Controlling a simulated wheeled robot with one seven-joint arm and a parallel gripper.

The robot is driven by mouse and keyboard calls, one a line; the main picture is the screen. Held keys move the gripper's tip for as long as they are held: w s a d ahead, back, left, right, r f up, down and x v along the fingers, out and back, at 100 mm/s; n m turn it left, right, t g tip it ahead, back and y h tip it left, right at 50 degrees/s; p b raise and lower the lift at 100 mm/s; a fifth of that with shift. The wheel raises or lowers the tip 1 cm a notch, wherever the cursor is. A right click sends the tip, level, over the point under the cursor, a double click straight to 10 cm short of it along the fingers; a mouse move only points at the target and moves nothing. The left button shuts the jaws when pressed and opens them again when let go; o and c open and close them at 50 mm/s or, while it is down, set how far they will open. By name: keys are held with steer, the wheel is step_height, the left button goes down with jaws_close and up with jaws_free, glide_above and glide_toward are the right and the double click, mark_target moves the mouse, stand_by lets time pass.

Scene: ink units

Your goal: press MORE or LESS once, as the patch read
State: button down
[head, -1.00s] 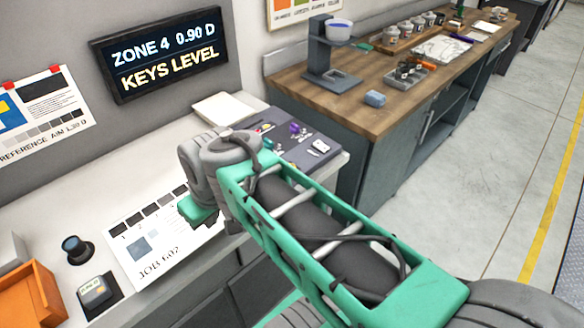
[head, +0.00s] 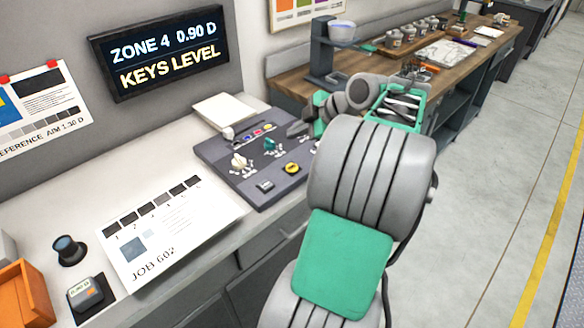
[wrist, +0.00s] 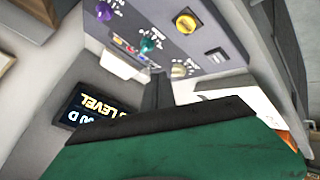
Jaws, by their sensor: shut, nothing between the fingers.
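The job sheet marked JOB 602 (head: 165,222) lies on the bench with a row of numbered grey patches. The wall display (head: 160,52) reads ZONE 4 0.90 D, KEYS LEVEL. The handheld meter (head: 86,293) shows what looks like 0.90 D. The grey control panel (head: 222,156) holds a cream knob (head: 239,162), a green knob (head: 269,145), a yellow button (head: 292,168), a black switch (head: 265,186) and coloured keys (head: 262,128). Its labels are too small to read. My gripper (head: 297,129) is shut and empty at the panel's back right; contact is unclear. It also shows in the wrist view (wrist: 158,82).
A dark cup-shaped piece (head: 69,249) and an orange bin (head: 22,290) stand at the left. A white pad (head: 228,110) lies behind the panel. A wooden bench (head: 285,72) with a stand is beyond. The reference sheet (head: 40,105) reads AIM 1.30 D.

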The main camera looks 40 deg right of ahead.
steer(key=b, duration=0.6)
glide_above(295, 169)
step_height(295, 169, down, 8)
steer(key=shift+f, duration=0.45)
steer(key=shift+f, duration=0.1)
stand_by(1.3)
steer(key=shift+f+b, duration=0.25)
steer(key=shift+b, duration=0.35)
steer(key=shift+f+b, duration=0.55)
steer(key=shift+b, duration=0.05)
steer(key=shift+r, duration=0.1)
stand_by(0.5)
steer(key=shift+r+p, duration=0.55)
steer(key=shift+r, duration=0.3)
